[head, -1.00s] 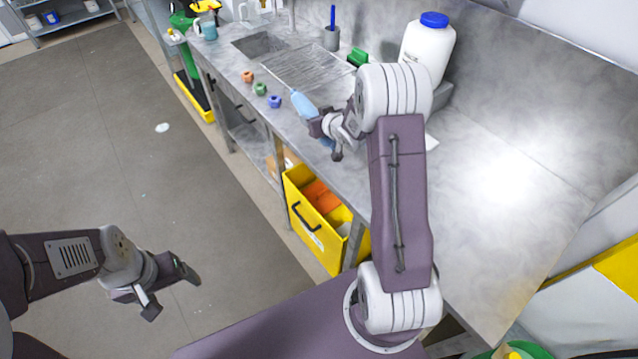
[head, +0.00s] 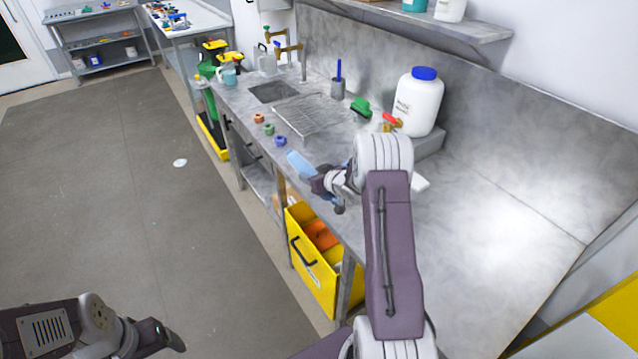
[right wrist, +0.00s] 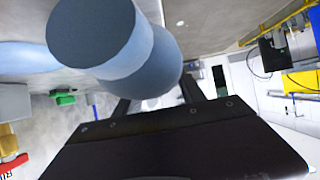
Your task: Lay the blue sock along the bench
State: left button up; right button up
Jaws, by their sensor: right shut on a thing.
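The light blue sock (head: 300,163) shows at the tip of my right gripper (head: 322,184), over the front part of the steel bench (head: 480,250). My right gripper is shut on the sock. Its free end points up and left, toward the blue nut. In the right wrist view the sock (right wrist: 105,35) is a thick, rounded blue shape in front of the jaws. I cannot tell whether it touches the bench.
On the bench stand orange, green and blue nuts (head: 280,140), a drainer beside a sink (head: 272,92), a brush holder (head: 338,88) and a white jug with blue lid (head: 418,100). A yellow bin (head: 315,275) is below. The bench's right part is clear.

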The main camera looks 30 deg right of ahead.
jog(key=d, duration=0.1)
jog(key=f, duration=0.1)
jog(key=d, duration=0.1)
jog(key=shift+w+d+f, duration=0.25)
jog(key=shift+d+f, duration=0.1)
jog(key=shift+f, duration=0.05)
jog(key=f, duration=0.3)
jog(key=shift+s+a, duration=0.15)
jog(key=shift+s, duration=0.05)
jog(key=shift+w+f, duration=0.2)
jog(key=shift+f, duration=0.3)
jog(key=shift+s+f, duration=0.1)
jog(key=o, duration=1.5)
